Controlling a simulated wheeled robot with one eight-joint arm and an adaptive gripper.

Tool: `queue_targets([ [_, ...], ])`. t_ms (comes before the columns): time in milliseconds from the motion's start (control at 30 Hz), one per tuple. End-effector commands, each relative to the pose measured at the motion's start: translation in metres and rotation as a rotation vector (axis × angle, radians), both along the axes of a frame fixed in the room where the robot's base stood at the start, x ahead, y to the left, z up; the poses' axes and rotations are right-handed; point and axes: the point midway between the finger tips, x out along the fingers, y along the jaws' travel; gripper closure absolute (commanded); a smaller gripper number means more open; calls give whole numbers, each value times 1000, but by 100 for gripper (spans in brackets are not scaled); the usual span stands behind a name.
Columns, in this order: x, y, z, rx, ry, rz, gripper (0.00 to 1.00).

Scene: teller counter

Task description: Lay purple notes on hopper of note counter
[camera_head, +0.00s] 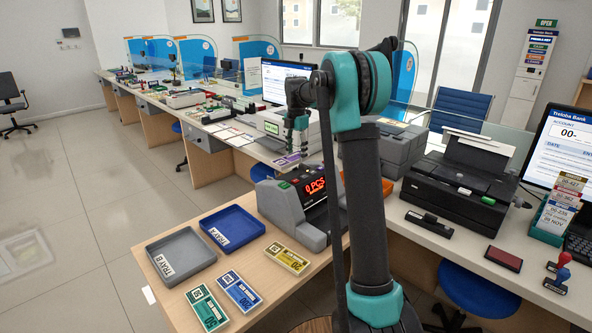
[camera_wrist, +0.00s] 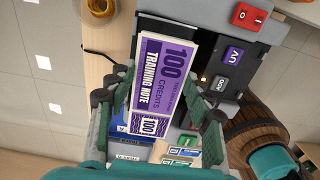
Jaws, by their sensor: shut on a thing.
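My gripper (camera_head: 294,137) is shut on the purple notes (camera_head: 287,160), which sit low between its fingers above the note counter (camera_head: 316,219). In the wrist view the purple notes (camera_wrist: 160,82) read "100 credits, training note". They lie lengthwise between the two fingers of my gripper (camera_wrist: 158,105). The note counter (camera_wrist: 262,18) is beneath and beside them, with a red switch and UV and ADD buttons. Its display in the head view reads "0 PCS". The hopper is largely hidden by the notes and my arm, so I cannot tell whether the notes touch it.
Blue tray A (camera_head: 232,228) and grey tray B (camera_head: 181,259) stand left of the counter. Green notes (camera_head: 206,308), blue notes (camera_head: 239,291) and yellow notes (camera_head: 287,258) lie in front. A black printer (camera_head: 460,185) stands right of my arm.

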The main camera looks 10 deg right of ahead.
Motion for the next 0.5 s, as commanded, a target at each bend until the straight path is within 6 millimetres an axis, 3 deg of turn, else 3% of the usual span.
queue_targets([
  [100, 0, 0, -21, 0, 0, 0, 80],
  [500, 0, 0, -57, 0, 0, 0, 80],
])
